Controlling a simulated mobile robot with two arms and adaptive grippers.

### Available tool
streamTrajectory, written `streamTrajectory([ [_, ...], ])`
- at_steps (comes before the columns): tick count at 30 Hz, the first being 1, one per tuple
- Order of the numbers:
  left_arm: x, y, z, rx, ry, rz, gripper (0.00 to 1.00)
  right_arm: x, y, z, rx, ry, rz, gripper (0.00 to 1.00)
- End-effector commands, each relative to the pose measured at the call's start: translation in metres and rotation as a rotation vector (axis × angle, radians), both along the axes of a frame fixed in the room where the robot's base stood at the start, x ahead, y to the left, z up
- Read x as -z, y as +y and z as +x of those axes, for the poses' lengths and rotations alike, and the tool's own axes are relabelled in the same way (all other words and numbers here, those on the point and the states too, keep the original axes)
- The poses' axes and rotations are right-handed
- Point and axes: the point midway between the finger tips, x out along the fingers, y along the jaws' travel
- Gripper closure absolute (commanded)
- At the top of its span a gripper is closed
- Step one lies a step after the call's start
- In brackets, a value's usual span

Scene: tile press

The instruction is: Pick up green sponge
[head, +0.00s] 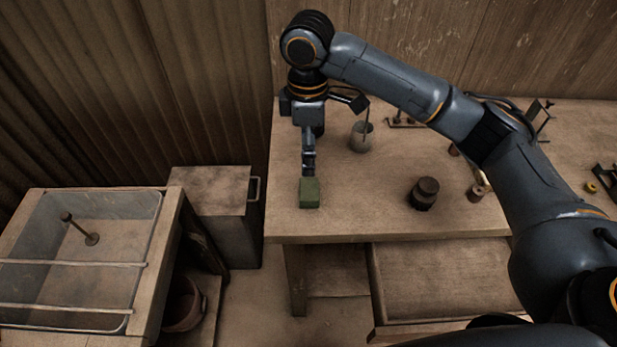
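The green sponge (309,194) is a small block near the front left corner of the wooden table (340,218). My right arm comes in from the right, and its gripper (309,172) points down at the far edge of the sponge. The fingers line up one behind the other from this view, so their gap is hidden. I cannot tell whether they touch or hold the sponge. The sponge appears to rest on the tabletop. My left gripper is not in view.
A grey cup with a stick (360,139) stands behind and right of the sponge. A dark round jar (424,193) is farther right. An open drawer (440,280) juts out below the table. A basin (85,255) and a box (212,190) stand left.

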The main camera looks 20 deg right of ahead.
Motion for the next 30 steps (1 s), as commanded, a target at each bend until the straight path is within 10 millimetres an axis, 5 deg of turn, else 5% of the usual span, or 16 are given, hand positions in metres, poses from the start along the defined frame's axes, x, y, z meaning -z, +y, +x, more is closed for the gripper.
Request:
streamTrajectory([
  [13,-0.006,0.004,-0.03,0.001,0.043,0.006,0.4,0.075,-0.001,-0.001,0.001,0.003,0.0,0.08],
  [30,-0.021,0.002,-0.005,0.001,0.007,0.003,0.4,0.132,-0.004,0.003,-0.001,0.002,-0.002,0.08],
])
